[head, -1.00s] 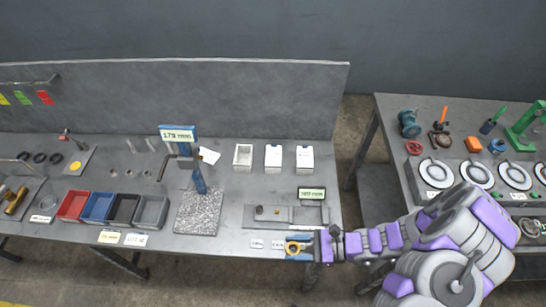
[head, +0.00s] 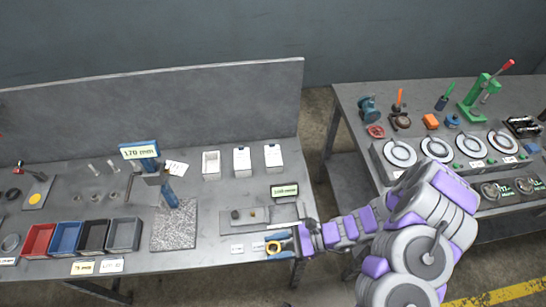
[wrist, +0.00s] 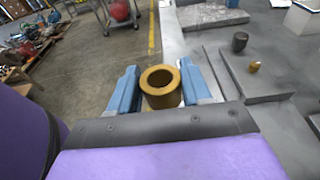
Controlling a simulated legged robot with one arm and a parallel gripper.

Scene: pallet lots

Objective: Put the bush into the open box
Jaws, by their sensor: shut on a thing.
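The bush (wrist: 160,88) is a golden-brown ring with a round hole, upright between the blue fingers of my gripper (wrist: 165,92) in the wrist view. My gripper is shut on it. In the head view my gripper (head: 281,243) is at the front right edge of the left bench, and the bush (head: 273,248) shows as a small yellow ring. The open box (head: 211,164) is a white box, leftmost of three at the back of the bench, with its hollow inside showing. It stands beyond and left of my gripper.
Two white boxes with closed-looking tops (head: 242,160) (head: 273,157) stand right of the open box. A grey plate with small parts (head: 245,219) and a display (head: 285,190) lie between. A granite-based stand (head: 174,230) is to the left. A second bench (head: 350,110) stands to the right.

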